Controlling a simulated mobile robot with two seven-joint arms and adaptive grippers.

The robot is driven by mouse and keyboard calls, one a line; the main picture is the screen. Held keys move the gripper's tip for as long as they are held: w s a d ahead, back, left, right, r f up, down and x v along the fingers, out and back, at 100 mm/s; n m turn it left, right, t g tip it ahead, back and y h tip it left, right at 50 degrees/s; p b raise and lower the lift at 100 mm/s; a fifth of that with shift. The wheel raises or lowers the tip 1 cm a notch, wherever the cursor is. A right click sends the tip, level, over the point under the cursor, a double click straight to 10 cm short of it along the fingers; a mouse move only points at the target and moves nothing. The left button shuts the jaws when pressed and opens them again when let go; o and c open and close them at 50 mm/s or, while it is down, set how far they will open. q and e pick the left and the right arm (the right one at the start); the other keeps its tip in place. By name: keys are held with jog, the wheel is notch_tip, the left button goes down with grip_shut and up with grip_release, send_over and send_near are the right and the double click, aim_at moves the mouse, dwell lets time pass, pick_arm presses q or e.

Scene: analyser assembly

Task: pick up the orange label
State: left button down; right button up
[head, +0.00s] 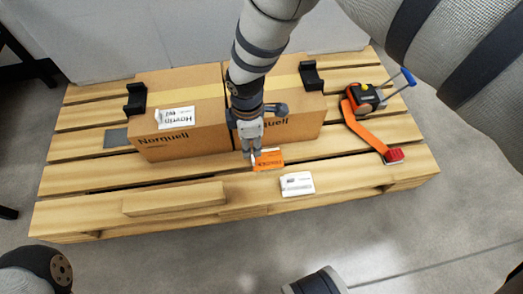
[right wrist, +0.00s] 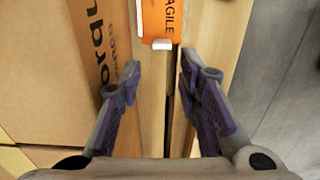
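The orange label (head: 268,159) with dark print lies on the pallet's front boards, just in front of the right-hand cardboard box. In the right wrist view the orange label (right wrist: 160,18) shows at the top centre, with "FRAGILE" print partly cut off and a white edge. My right gripper (head: 252,153) points down beside the label's left end. In the right wrist view my right gripper (right wrist: 158,66) has its fingers apart with nothing between them, and the label lies beyond the tips. I cannot tell whether a fingertip touches the label. My left gripper is not in view.
Two cardboard boxes (head: 180,142) stand on the wooden pallet (head: 75,185), close behind my right gripper. A white label (head: 297,184) lies to the right on the front board. An orange ratchet strap (head: 367,128) lies at the right. The front-left boards are mostly clear.

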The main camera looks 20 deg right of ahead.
aim_at(253, 159)
jog(key=f+b, duration=0.1)
jog(key=f, duration=0.2)
jog(key=f+b, duration=0.2)
jog(key=f, duration=0.2)
jog(key=shift+s+d+f, duration=0.1)
jog(key=shift+s+f, duration=0.1)
jog(key=shift+f, duration=0.05)
jog(key=shift+r, duration=0.15)
jog(key=c, duration=0.5)
jog(key=shift+r, duration=0.15)
